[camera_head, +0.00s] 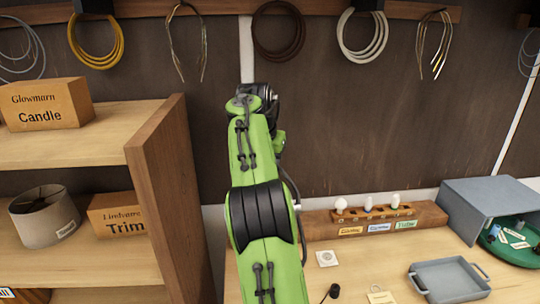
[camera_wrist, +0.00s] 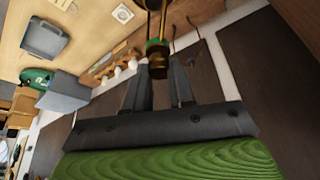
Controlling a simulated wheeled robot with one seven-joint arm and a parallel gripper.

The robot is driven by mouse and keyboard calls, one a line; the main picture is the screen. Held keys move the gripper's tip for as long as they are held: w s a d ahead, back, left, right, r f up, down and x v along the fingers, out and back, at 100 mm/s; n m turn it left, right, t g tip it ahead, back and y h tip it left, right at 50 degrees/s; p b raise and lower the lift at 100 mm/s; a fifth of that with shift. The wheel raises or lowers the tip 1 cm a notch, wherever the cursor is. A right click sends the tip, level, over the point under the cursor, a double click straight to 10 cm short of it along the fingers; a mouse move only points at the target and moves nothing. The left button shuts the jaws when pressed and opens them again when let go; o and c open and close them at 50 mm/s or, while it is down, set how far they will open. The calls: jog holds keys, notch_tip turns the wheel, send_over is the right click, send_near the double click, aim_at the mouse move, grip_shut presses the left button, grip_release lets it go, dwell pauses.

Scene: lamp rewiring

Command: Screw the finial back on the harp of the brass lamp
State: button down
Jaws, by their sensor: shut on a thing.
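In the wrist view, the two dark fingers of my gripper (camera_wrist: 160,72) are closed on a small dark brass piece (camera_wrist: 157,64), which looks like the finial. A green band (camera_wrist: 156,43) sits just beyond it. Brass bars that look like the harp (camera_wrist: 153,5) run from there to the picture's edge. The band meets the bars, but I cannot tell whether any thread is engaged. The rest of the lamp is out of the wrist picture. In the head view, my green arm hides my gripper, and no brass lamp shows.
A wooden rack with several bulbs (camera_head: 384,219) stands at the back of the bench. To its right are a grey tray (camera_head: 450,281), a grey box (camera_head: 490,199) and a green round tray (camera_head: 522,250). A shelf unit (camera_head: 165,190) stands left of my arm. Wire coils hang above.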

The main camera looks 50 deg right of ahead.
jog(key=shift+w+d+m, duration=0.1)
jog(key=shift+w+m, duration=0.1)
jog(key=shift+m, duration=0.2)
jog(key=shift+w+d+f, duration=0.1)
jog(key=shift+d, duration=0.1)
jog(key=c, duration=1)
grip_release()
jog(key=shift+s+a+b, duration=0.1)
jog(key=shift+s+b, duration=0.2)
jog(key=shift+c, duration=0.2)
jog(key=shift+o, duration=0.8)
jog(key=shift+w, duration=0.2)
